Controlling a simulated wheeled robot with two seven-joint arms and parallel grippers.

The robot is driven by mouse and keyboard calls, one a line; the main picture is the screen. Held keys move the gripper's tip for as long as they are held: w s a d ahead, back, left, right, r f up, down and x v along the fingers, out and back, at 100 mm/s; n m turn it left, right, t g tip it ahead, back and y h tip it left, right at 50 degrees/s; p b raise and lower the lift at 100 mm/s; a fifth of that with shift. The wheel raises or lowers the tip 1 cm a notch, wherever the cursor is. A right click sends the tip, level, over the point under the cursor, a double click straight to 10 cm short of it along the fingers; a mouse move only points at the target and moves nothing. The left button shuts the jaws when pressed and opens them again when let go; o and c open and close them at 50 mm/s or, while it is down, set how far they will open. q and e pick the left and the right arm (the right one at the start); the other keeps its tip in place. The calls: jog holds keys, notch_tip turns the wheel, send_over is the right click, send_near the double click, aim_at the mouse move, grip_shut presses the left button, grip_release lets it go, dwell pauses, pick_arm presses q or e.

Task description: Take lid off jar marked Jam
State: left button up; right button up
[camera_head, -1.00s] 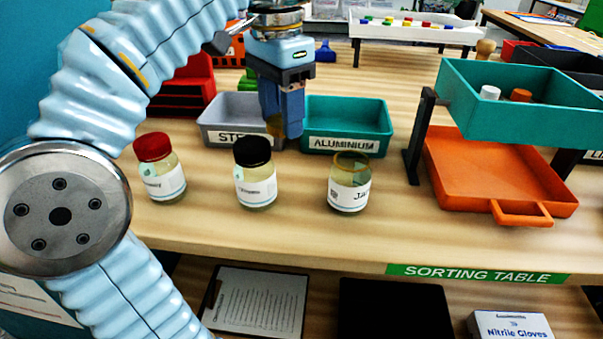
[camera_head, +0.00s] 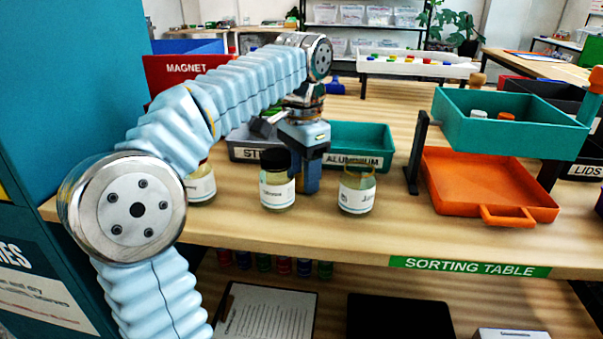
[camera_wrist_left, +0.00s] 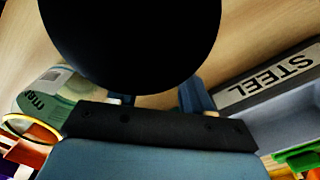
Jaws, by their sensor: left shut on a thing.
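The jar marked Jam (camera_head: 356,195) stands upright on the table; its top shows a bare glass rim with no lid. It also shows in the wrist view (camera_wrist_left: 48,95), with its open mouth at the left. My left gripper (camera_head: 305,186) points down between this jar and the black-lidded jar (camera_head: 277,192). It is shut, and in the wrist view a large dark disc (camera_wrist_left: 130,40), which looks like a lid, covers the fingertips close to the camera. My right gripper is not in view.
A third jar (camera_head: 201,188) stands left, its top behind my arm. The steel bin (camera_head: 244,150) and aluminium bin (camera_head: 370,135) sit behind. An orange tray (camera_head: 455,200) lies right, under a raised teal tray (camera_head: 505,135). The table front is clear.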

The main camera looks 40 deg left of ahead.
pick_arm(q)
jog(key=shift+f, duration=0.15)
jog(key=o, duration=1.2)
jog(key=shift+c, duration=0.2)
